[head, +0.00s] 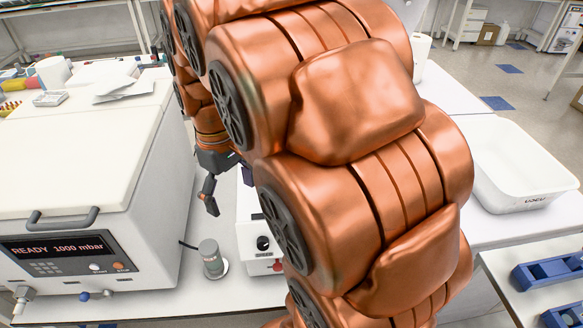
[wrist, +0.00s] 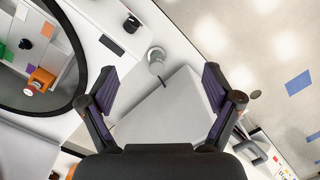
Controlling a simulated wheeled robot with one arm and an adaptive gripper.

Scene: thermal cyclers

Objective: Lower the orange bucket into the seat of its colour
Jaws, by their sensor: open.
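In the wrist view an orange block-like piece (wrist: 40,80), which looks like the orange bucket, sits inside a large round dark-rimmed opening (wrist: 80,68) at the left. Flat patches of orange (wrist: 47,30), green and purple also show inside that rim. I cannot tell which of them mark seats. My gripper (wrist: 160,88) is open and empty, to the right of the round rim, with its two purple-padded fingers wide apart. In the head view my gripper (head: 209,194) hangs above the bench, partly hidden by my arm. The orange piece is not visible there.
A white cabinet (head: 70,215) reading "READY 1000 mbar" stands at the left. A grey cylinder (head: 210,258) stands beside a white device (head: 258,235) with a knob. A white tub (head: 520,170) and blue racks (head: 548,272) are at the right. My arm hides the middle.

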